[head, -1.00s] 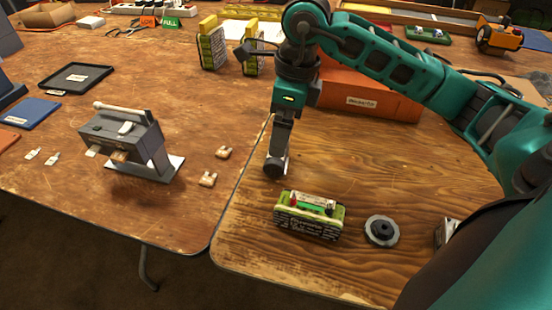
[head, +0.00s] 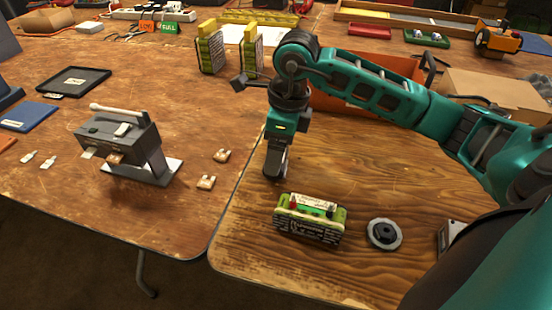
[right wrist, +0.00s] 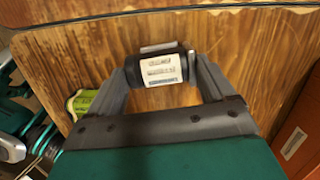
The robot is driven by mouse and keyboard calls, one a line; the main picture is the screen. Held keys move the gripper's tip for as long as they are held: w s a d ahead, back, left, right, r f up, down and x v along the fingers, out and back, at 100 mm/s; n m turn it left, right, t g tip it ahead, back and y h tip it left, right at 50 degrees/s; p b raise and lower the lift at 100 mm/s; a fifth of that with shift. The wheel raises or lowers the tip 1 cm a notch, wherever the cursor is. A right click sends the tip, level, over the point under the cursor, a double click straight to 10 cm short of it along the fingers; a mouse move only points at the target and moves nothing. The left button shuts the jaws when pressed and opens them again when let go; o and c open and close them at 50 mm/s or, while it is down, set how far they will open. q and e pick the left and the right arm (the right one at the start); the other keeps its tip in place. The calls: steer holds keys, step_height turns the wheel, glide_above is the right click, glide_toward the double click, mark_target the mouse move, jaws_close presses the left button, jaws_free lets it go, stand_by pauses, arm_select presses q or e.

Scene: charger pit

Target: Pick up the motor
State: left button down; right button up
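The motor (right wrist: 162,69) is a small dark cylinder with a white printed label. In the right wrist view it lies crosswise between the two fingertips of my right gripper (right wrist: 163,78), one finger at each end. The fingers are apart and very close to its ends; whether they press on it I cannot tell. In the head view my right gripper (head: 276,172) points down at the left edge of the right wooden table, behind the green battery pack. The motor is mostly hidden there by the fingers. My left gripper is not in view.
The green battery pack (head: 310,219) and a round grey disc (head: 384,234) are in front of the gripper. A grey device on a stand (head: 125,140) and two small fuses (head: 206,182) are on the left table. An orange bin (head: 340,105) is behind the arm.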

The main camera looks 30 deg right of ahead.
steer(key=c, duration=0.8)
